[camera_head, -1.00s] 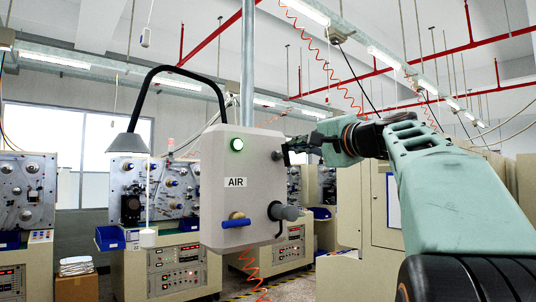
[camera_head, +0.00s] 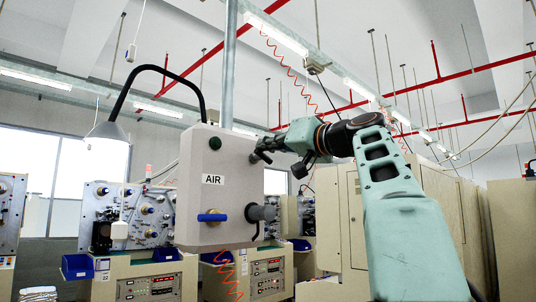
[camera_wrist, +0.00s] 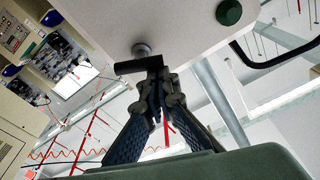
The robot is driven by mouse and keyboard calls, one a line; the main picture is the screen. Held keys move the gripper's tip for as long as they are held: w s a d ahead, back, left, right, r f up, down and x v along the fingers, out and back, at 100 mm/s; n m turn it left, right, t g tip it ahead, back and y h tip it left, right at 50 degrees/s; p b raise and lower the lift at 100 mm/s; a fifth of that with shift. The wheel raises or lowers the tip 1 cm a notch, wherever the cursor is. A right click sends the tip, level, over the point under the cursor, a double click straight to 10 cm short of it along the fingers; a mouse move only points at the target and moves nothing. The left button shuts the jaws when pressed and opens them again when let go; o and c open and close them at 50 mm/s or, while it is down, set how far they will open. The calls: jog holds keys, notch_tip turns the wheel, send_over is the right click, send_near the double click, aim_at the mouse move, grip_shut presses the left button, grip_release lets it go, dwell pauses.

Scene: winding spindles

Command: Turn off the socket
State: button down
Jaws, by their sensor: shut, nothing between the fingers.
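The grey AIR box (camera_head: 225,170) hangs on a pole at the middle of the head view. Its round indicator lamp (camera_head: 203,145) is dark green and unlit; the lamp (camera_wrist: 229,12) also shows in the wrist view. My gripper (camera_head: 268,151) is at the upper part of the box's right side. In the wrist view my gripper (camera_wrist: 155,72) is shut with nothing held, its fingertips close to a round grey knob (camera_wrist: 141,49) on the box. A dark bar (camera_wrist: 130,67) lies by the fingertips. I cannot tell whether they touch the knob.
A blue valve handle (camera_head: 212,217) is on the box's lower front, and a dark grey connector (camera_head: 261,213) sticks out of its lower right. Winding machines (camera_head: 150,275) stand behind. Beige cabinets (camera_head: 340,225) stand at right.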

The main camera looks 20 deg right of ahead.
jog(key=n, duration=0.1)
jog(key=n+b, duration=0.1)
jog(key=n, duration=0.1)
jog(key=shift+s+a+f+n+y, duration=0.1)
jog(key=shift+a+f+n+y, duration=0.2)
jog(key=shift+a, duration=0.05)
jog(key=shift+a+r, duration=0.1)
dwell(0.6)
